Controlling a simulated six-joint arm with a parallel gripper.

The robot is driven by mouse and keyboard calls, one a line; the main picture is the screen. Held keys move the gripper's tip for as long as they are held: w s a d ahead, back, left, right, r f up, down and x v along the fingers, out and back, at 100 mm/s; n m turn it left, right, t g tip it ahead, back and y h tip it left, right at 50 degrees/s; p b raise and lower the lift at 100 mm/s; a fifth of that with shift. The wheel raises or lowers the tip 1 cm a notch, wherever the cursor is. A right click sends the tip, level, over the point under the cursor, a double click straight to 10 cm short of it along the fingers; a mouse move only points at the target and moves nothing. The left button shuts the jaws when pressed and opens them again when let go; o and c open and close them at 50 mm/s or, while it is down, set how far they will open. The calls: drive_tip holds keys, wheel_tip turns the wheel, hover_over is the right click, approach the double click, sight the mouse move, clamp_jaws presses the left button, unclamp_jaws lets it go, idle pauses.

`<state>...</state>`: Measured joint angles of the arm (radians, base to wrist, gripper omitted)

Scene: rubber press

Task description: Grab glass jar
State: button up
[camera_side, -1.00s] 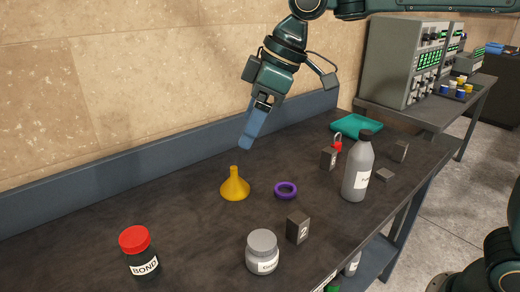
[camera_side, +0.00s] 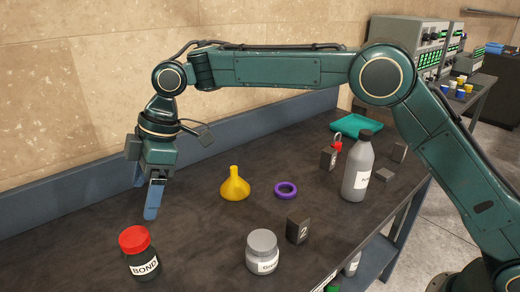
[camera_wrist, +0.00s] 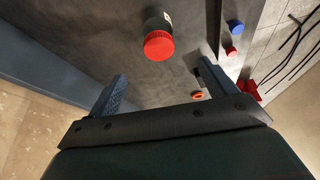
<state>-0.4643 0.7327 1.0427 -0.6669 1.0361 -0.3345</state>
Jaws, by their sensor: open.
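A dark jar with a red lid and a white "BOND" label (camera_side: 141,262) stands upright on the bench at the front left. It also shows in the wrist view (camera_wrist: 157,18), near the top, seen lid-first. My gripper (camera_side: 147,200) is above the bench, behind the jar's lid in the side view, pointing down and apart from the jar. In the wrist view my gripper (camera_wrist: 160,78) has its two blue fingers spread with nothing between them. A grey jar with a grey lid (camera_side: 262,256) stands farther right. I cannot tell for sure which jar is glass.
A yellow funnel (camera_side: 234,186), a purple ring (camera_side: 285,190), a block marked 2 (camera_side: 298,230) and a grey bottle (camera_side: 357,170) stand to the right. A teal tray (camera_side: 356,125) lies at the back. The bench's raised back edge (camera_side: 60,205) runs along the wall.

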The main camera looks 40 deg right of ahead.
sight(134, 236)
drive_tip(key=shift+x, duration=3.85)
drive_tip(key=shift+a+f, duration=0.2)
drive_tip(key=shift+f, duration=0.25)
drive_tip(key=shift+x, duration=2.55)
drive_tip(key=shift+w, duration=0.15)
drive_tip(key=shift+r, duration=0.15)
drive_tip(key=c, duration=1.3)
drive_tip(key=shift+o, duration=0.2)
